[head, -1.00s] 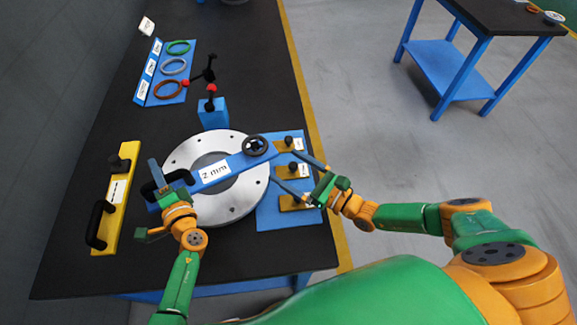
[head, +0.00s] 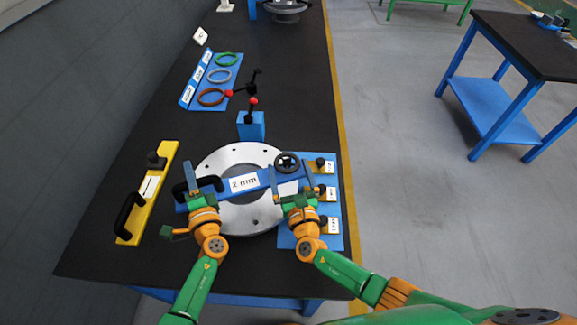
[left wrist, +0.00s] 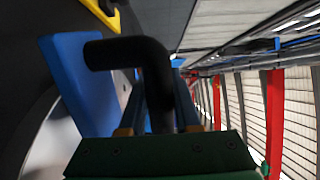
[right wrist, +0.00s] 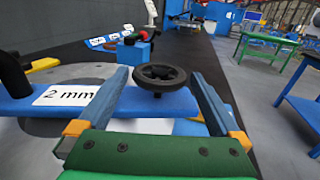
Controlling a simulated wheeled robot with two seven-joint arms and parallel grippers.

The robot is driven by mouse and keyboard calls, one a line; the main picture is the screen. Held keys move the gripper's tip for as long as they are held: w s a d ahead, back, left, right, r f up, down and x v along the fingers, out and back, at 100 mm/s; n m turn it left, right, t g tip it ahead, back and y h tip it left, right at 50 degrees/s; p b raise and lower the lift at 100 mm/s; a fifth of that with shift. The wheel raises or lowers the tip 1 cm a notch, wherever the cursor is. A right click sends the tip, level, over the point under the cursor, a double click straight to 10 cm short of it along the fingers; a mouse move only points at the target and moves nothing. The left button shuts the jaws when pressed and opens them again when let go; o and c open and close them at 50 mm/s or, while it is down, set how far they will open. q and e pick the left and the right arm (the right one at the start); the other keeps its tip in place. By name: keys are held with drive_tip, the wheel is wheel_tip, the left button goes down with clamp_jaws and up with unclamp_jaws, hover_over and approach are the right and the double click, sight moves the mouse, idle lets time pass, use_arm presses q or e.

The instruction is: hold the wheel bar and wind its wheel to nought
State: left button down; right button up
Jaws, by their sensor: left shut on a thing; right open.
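The blue wheel bar (head: 262,180), marked "2 mm", lies across the round metal flange (head: 240,158). Its black handle (head: 181,189) is at the left end and its black handwheel (head: 287,162) at the right end. My left gripper (head: 193,180) is shut on the handle; the handle also shows between the fingers in the left wrist view (left wrist: 150,62). My right gripper (head: 293,184) is open and empty, just in front of the handwheel. In the right wrist view the handwheel (right wrist: 160,76) stands between the spread fingers, a little beyond them. Any wheel scale is too small to read.
A yellow bar (head: 148,190) with a black handle lies at left. A blue plate (head: 325,237) with several tagged pieces lies at right. Behind the flange stand a blue block with a red-knobbed lever (head: 251,125) and a blue ring rack (head: 205,98).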

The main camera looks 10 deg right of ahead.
drive_tip(key=shift+w, duration=0.6)
drive_tip(key=c, duration=1.1)
drive_tip(key=shift+w+d+r+n+g+y, duration=0.15)
drive_tip(key=shift+n+y, duration=0.5)
drive_tip(key=shift+y, duration=0.4)
drive_tip(key=shift+s+n+g+y, duration=0.15)
drive_tip(key=shift+n+y, duration=0.5)
drive_tip(key=shift+y, duration=0.4)
drive_tip(key=n+g+y, duration=0.1)
drive_tip(key=y, duration=0.1)
drive_tip(key=n+g+y, duration=0.1)
drive_tip(key=n+y, duration=0.1)
drive_tip(key=shift+w+d, duration=0.15)
drive_tip(key=shift+d, duration=0.05)
drive_tip(key=shift+d+f+n+g+y, duration=0.1)
drive_tip(key=shift+f+n+g+y, duration=0.2)
drive_tip(key=shift+n+g+y, duration=0.55)
drive_tip(key=shift+y, duration=0.45)
drive_tip(key=shift+r+n+g+y, duration=0.15)
drive_tip(key=shift+n+g+y, duration=0.15)
drive_tip(key=shift+n+g, duration=0.05)
